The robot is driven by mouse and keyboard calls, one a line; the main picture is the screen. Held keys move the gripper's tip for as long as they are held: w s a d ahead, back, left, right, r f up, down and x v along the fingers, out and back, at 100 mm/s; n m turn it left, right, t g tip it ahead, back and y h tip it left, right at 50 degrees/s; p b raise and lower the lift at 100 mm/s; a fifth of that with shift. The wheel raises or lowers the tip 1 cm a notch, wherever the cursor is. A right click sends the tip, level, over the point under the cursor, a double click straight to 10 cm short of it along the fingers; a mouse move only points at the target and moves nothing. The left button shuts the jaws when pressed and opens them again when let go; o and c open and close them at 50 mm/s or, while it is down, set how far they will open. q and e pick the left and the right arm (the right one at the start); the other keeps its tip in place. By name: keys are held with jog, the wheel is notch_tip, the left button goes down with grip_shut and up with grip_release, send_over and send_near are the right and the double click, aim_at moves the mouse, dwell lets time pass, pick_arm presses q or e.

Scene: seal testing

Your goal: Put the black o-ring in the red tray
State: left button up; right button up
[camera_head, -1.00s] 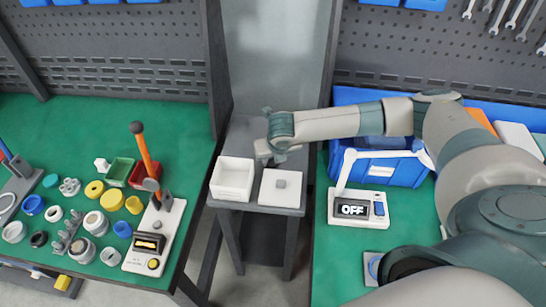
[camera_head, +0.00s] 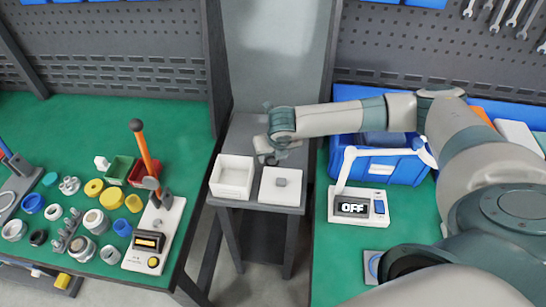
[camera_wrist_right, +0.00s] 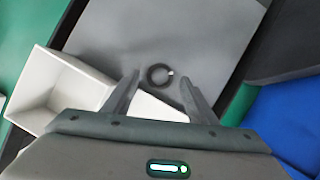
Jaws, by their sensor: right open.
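A black o-ring (camera_wrist_right: 159,75) lies on the grey top of the small table in the right wrist view, between and just beyond my fingertips. My right gripper (camera_wrist_right: 158,88) is open around that spot, with nothing held. In the head view my right gripper (camera_head: 270,157) hangs over the small table behind the white boxes, and the o-ring there is hidden or too small to tell. The red tray (camera_head: 139,178) stands on the left green bench beside a green tray. My left gripper is not in view.
An open white box (camera_head: 232,178) and a lidded white box (camera_head: 281,187) stand on the small table's front. The left bench holds several rings and fittings, an orange-handled press (camera_head: 146,150) and a dark ring (camera_head: 38,238). A blue bin (camera_head: 380,165) is at right.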

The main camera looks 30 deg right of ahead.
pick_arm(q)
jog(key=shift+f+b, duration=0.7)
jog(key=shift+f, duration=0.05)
pick_arm(e)
jog(key=v, duration=1)
jog(key=shift+s+r, duration=0.2)
jog(key=shift+r, duration=0.1)
jog(key=shift+o, duration=0.6)
jog(key=shift+w, duration=0.15)
